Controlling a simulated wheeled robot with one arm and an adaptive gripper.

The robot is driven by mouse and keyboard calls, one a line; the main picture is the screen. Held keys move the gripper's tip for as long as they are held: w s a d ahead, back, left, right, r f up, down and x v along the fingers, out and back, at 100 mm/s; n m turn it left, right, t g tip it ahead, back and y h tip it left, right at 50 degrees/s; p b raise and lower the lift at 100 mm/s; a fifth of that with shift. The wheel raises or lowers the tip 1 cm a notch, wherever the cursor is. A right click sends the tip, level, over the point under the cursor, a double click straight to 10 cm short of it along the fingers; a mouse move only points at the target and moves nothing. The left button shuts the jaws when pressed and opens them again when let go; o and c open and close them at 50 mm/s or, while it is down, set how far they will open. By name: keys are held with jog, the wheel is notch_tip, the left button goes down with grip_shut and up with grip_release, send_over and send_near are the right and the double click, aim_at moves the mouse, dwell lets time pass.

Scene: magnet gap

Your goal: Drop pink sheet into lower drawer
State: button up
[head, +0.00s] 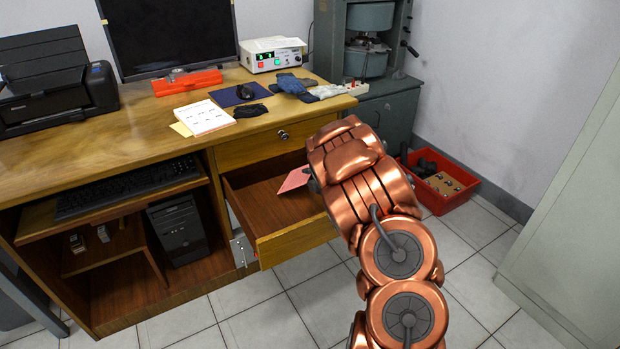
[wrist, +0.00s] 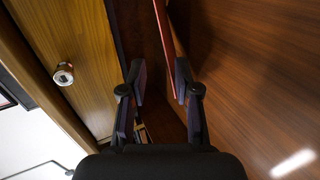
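The pink sheet (head: 294,180) shows in the head view, tilted, over or inside the open lower drawer (head: 290,246). My gripper (head: 314,178) is beside its right end, and its fingers are mostly hidden behind my arm. In the wrist view my gripper (wrist: 158,82) has its fingers apart. The sheet appears there nearly edge-on as a thin reddish strip (wrist: 164,35), running down between the fingers, close to the right one. I cannot tell whether it touches that finger or the drawer. The drawer's brown interior is otherwise bare where I can see it.
The upper drawer (head: 262,148) is shut, with a round lock (wrist: 64,73) on its front. The desk top (head: 150,105) above holds papers, gloves and a mouse. A red crate (head: 440,184) stands on the floor at the right. Tiled floor in front of the drawer is free.

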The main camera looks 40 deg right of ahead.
jog(key=s+a+r+m+g+h+p, duration=0.2)
jog(key=s+r+m+g+h, duration=0.4)
jog(key=s+r+m, duration=0.75)
jog(key=s+a+r+m+g+y, duration=0.1)
jog(key=s+a+g+y, duration=0.2)
jog(key=s+a, duration=1.2)
jog(key=s+a+r+m+g+y, duration=0.2)
jog(key=s+a+g+y, duration=0.2)
jog(key=s+a, duration=1.1)
jog(key=s+g, duration=0.2)
jog(key=s, duration=0.1)
jog(key=shift+m, duration=0.25)
